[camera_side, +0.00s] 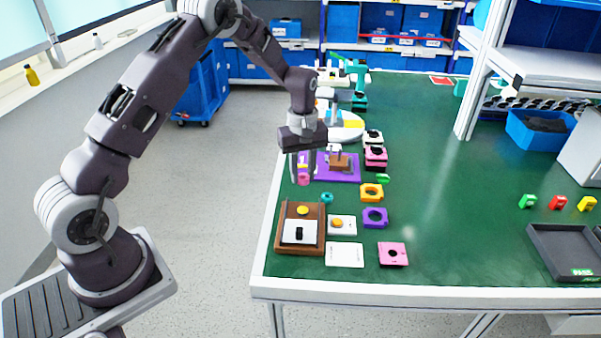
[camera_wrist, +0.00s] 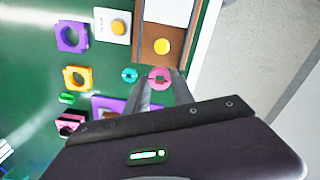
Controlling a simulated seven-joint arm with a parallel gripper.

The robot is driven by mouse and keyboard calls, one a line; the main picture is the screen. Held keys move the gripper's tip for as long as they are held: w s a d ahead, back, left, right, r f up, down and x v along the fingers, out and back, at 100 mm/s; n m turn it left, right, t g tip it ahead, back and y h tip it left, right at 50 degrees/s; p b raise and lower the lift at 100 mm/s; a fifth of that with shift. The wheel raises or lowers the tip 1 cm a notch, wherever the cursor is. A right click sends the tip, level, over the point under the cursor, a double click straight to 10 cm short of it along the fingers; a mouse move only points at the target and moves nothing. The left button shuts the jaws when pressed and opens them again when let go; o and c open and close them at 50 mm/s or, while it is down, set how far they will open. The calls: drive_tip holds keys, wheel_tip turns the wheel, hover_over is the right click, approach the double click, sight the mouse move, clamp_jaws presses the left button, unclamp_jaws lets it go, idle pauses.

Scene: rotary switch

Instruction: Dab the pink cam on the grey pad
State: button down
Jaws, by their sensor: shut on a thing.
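My gripper (camera_side: 303,178) points down over the left part of the green table, shut on the pink cam (camera_side: 303,176). In the wrist view the pink cam (camera_wrist: 160,78) is a round disc with a small hole, at the fingertips. The cam looks raised above the table, behind the brown box. A flat pale square (camera_side: 344,254) lies right of the brown box near the front edge; it may be the grey pad, but I cannot tell for certain. The brown box (camera_side: 280,236) holds a light panel (camera_side: 290,238) with a black knob and a yellow button (camera_side: 303,210).
A teal ring (camera_side: 327,198) lies close to the cam. A white block with an orange button (camera_side: 350,226), an orange block (camera_side: 381,191), a purple block (camera_side: 383,221) and a pink plate (camera_side: 393,248) stand right. A purple tray (camera_side: 350,175) is close behind.

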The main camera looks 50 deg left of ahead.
sight(303, 209)
drive_tip(key=shift+s+d+f, duration=0.35)
drive_tip(key=shift+d+f, duration=0.1)
drive_tip(key=shift+f, duration=0.5)
drive_tip(key=shift+s+d+f, duration=0.4)
drive_tip(key=shift+f, duration=0.55)
drive_tip(key=shift+s+d+f, duration=0.35)
drive_tip(key=shift+d+f, duration=0.1)
drive_tip(key=shift+f, duration=0.5)
drive_tip(key=shift+f, duration=0.6)
wheel_tip(303, 209, up, 7)
idle(0.3)
